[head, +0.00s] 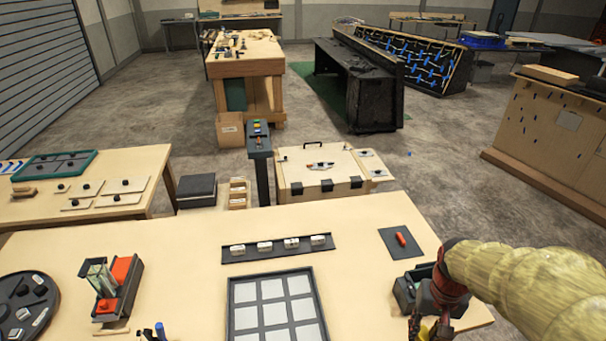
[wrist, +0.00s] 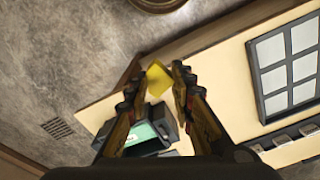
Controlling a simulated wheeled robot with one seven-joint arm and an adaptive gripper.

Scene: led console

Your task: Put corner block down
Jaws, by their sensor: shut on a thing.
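A yellow block (wrist: 158,82), which looks like the corner block, sits between the fingertips of my gripper (wrist: 160,76) in the wrist view. The fingers are shut on it from both sides. Behind it is the bare wooden corner of the near table. I cannot tell how far above the table it is held. In the head view my gripper (head: 436,328) is at the lower right, over the table's right end. Only a bit of yellow shows there, and my arm hides much of that area.
A dark open bin (head: 403,291) stands beside my gripper. A framed grid panel (head: 233,318) lies mid-table, with a dark rail (head: 229,256) of white pieces behind it. A grey mat (head: 391,236) holds a red piece. A dark round tray (head: 45,288) is at left.

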